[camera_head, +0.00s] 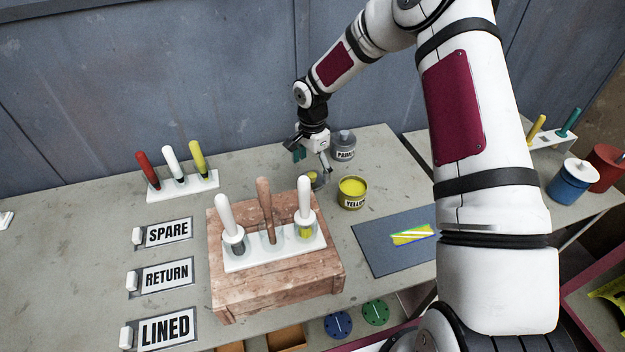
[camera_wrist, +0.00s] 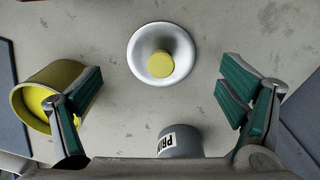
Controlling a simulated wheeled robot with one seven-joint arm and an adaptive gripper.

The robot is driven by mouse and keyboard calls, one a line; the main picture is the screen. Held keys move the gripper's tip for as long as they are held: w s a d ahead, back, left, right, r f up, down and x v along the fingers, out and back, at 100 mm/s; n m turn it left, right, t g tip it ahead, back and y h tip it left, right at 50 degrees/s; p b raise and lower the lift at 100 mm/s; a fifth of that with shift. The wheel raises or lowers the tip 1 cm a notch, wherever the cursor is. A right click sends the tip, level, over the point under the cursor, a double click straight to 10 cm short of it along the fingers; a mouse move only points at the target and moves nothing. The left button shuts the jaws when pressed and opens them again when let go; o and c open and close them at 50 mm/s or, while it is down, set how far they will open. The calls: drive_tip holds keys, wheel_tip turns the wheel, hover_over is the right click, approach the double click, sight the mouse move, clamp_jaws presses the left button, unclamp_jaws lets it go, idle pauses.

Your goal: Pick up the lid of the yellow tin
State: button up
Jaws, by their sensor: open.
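The yellow tin (camera_head: 352,198) stands uncovered on the grey table, with yellow inside; in the wrist view it shows at the left (camera_wrist: 22,105), partly behind a finger. A round silvery lid with a yellow knob (camera_wrist: 143,66) lies on the table, knob towards the wrist camera. In the head view the lid (camera_head: 319,183) is small, left of the tin and partly hidden by my gripper. My gripper (camera_head: 312,163) is open and empty above the table near the lid. In the wrist view its green-padded fingers (camera_wrist: 160,92) are wide apart, with the lid between and beyond them.
A grey tin labelled "PRIM…" (camera_head: 344,151) stands just behind my gripper. A wooden block (camera_head: 275,285) with a white rack of handled tools is in front of it. A dark mat (camera_head: 375,262) lies at the right. Bare table lies around the lid.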

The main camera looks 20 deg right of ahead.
sight(312, 175)
drive_tip(key=shift+f, duration=1.6)
drive_tip(key=c, duration=1.4)
drive_tip(key=shift+f, duration=0.1)
drive_tip(key=shift+c, duration=1.1)
drive_tip(key=shift+s, duration=0.1)
